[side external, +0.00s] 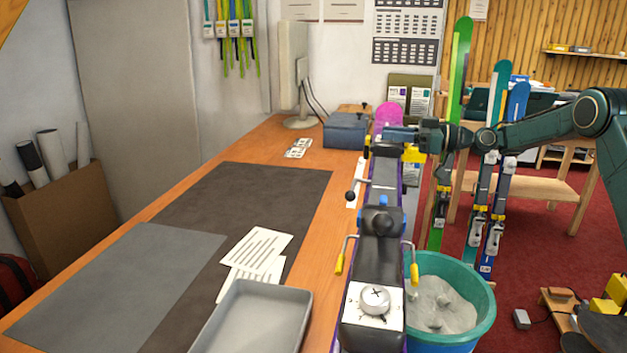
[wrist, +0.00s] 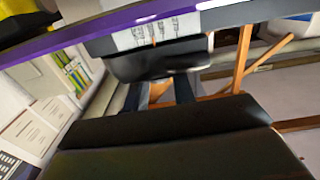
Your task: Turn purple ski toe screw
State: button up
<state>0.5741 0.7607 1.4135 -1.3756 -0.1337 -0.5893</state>
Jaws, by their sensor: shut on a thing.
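The purple ski (side external: 403,195) lies lengthwise along the right side of the bench, its pink tip (side external: 387,113) at the far end. A round silver dial with a cross slot (side external: 375,299) sits on a white plate at the near end; I cannot tell if it is the toe screw. My gripper (side external: 388,135) is at the far part of the ski, reaching in from the right, away from that dial. In the wrist view the dark jaws (wrist: 165,90) are close below the ski's purple edge (wrist: 130,24). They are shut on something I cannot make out.
A black binding part (side external: 381,222) and yellow-tipped levers (side external: 340,262) stand along the ski. A grey tray (side external: 253,345), papers (side external: 258,247) and dark mat (side external: 240,195) lie left. A teal bucket (side external: 470,333) stands right.

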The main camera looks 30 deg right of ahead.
jog(key=o, duration=1)
jog(key=shift+s+d, duration=0.1)
jog(key=shift+d, duration=0.05)
jog(key=shift+s+d, duration=0.35)
jog(key=shift+d, duration=0.05)
jog(key=shift+s+d+r, duration=0.4)
jog(key=shift+s+r, duration=0.05)
jog(key=shift+r, duration=0.75)
jog(key=shift+s+d+r, duration=0.4)
jog(key=shift+s+r, duration=0.05)
jog(key=shift+r, duration=0.7)
jog(key=shift+s+d+r, duration=0.4)
jog(key=shift+s+r, duration=0.05)
jog(key=shift+r, duration=0.75)
